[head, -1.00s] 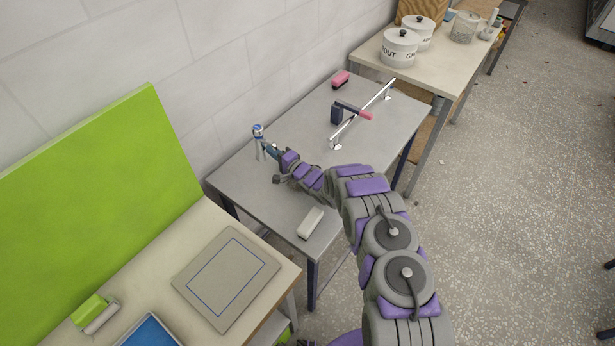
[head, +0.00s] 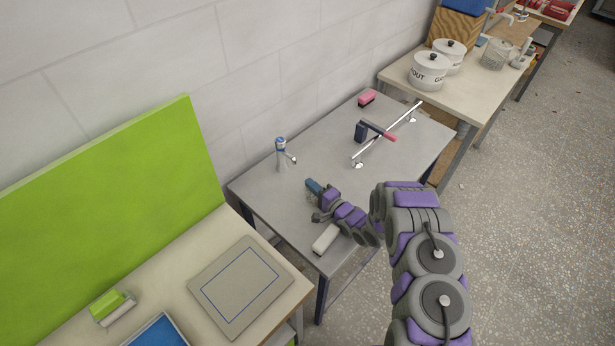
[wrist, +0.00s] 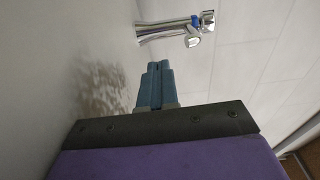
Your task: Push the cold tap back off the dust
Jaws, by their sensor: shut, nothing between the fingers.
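The chrome tap with a blue mark on top (head: 281,155) stands upright near the back edge of the grey table, close to the wall. In the wrist view the tap (wrist: 180,29) lies sideways at the top, beyond my fingertips. A brownish speckled dust patch (wrist: 103,88) lies on the tabletop, nearer to me than the tap, with clear surface between them. My gripper (head: 313,187) is low over the table, in front of the tap and apart from it. Its blue fingers (wrist: 155,68) are shut and empty. In the head view my gripper hides most of the dust area.
A white block (head: 325,239) lies by the front edge near my wrist. A chrome rail (head: 388,134), a dark and pink tool (head: 375,131) and a pink brush (head: 367,97) lie right of the tap.

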